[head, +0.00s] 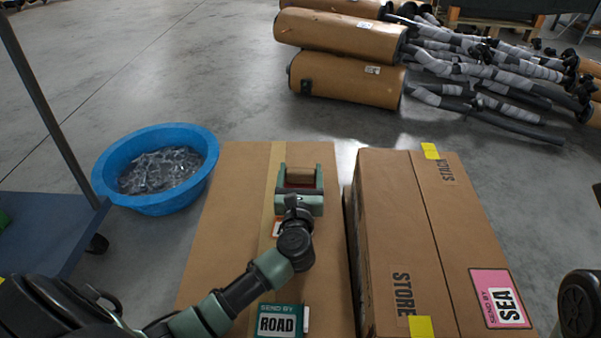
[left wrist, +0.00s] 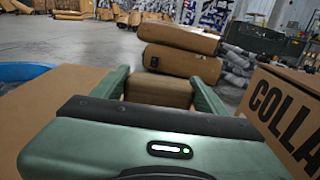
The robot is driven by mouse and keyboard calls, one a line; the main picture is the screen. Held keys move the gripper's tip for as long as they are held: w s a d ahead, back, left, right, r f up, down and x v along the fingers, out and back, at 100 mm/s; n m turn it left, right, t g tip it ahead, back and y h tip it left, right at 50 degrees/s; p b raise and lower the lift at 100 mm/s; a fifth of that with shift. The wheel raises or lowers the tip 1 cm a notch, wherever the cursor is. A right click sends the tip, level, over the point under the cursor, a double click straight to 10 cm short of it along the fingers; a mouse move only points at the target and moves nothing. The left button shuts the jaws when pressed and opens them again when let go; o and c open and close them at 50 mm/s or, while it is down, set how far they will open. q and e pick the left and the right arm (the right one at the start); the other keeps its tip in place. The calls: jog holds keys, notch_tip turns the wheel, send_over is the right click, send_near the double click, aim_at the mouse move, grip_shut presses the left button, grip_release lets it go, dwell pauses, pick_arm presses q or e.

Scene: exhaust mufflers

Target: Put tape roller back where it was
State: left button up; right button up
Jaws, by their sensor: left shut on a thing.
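My left gripper (head: 300,177) is shut on the tape roller (head: 300,174), a brown roll held between its two green fingers. The roller shows as a brown block in the left wrist view (left wrist: 158,93), with a finger on each side. Gripper and roller are over the far part of the left carton (head: 228,215), near its tape seam. The gripper body hides part of the roller, and I cannot tell whether it touches the carton. My right gripper is out of view.
A taller carton (head: 388,215) stands close on the right. A blue tub (head: 200,165) with clear contents is on the floor at left, beside a blue cart (head: 45,235). Brown mufflers (head: 345,80) and wrapped pipes lie beyond. The left carton's near top is mostly bare.

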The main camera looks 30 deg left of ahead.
pick_arm(q)
jog(key=o, duration=1.6)
jog(key=shift+f, duration=0.1)
